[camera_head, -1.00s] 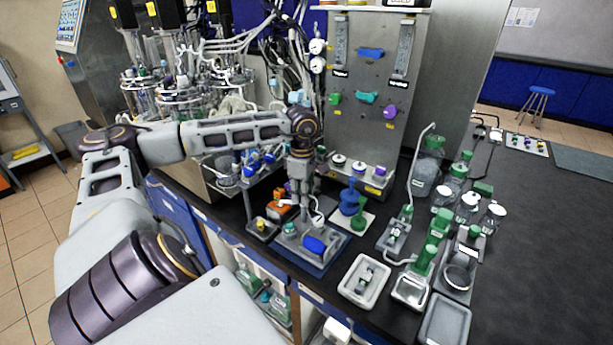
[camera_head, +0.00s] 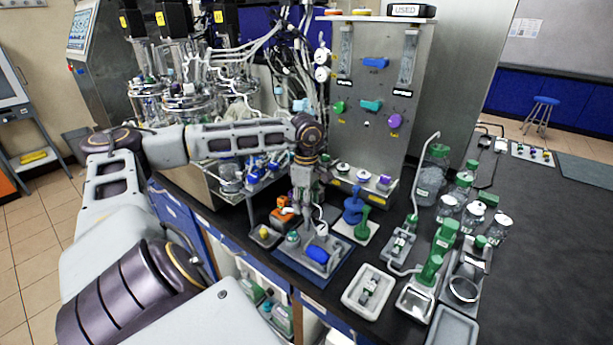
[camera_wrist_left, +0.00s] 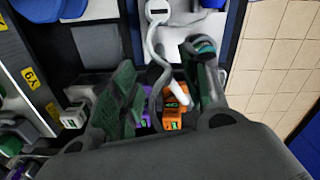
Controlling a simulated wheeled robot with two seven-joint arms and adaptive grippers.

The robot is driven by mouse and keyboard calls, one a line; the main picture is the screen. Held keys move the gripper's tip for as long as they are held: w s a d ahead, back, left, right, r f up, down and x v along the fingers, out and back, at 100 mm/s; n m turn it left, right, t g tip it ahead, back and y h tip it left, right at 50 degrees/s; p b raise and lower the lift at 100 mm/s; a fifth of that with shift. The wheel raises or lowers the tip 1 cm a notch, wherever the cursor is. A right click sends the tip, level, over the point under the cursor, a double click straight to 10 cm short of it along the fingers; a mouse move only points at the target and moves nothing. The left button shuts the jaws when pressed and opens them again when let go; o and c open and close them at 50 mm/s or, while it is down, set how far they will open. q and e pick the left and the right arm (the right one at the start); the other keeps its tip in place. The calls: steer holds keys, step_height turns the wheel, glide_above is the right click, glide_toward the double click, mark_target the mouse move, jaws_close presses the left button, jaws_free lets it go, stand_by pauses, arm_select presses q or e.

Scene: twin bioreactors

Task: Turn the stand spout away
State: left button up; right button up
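The stand (camera_head: 335,262) is a small grey-and-blue platform near the front edge of the black bench, with a blue part (camera_head: 317,254) on top. Its spout is a thin white bent tube, which shows best in the left wrist view (camera_wrist_left: 157,55). My left gripper (camera_head: 307,226) points down over the stand. In the left wrist view its two dark green-grey fingers (camera_wrist_left: 163,92) are apart, with the spout's lower end between them in the picture. I cannot tell whether either finger touches it. The spout's base is partly hidden. My right gripper is not in view.
An orange device (camera_head: 283,213) sits close to the left of the stand. A blue and a green piece (camera_head: 362,222) stand upright on a white pad behind it. A white tray (camera_head: 352,303) is to the right, with several bottles (camera_head: 447,207) beyond. The bench is clear at far right.

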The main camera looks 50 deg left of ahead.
arm_select(q)
step_height(320, 180, up, 12)
stand_by(1.1)
stand_by(0.7)
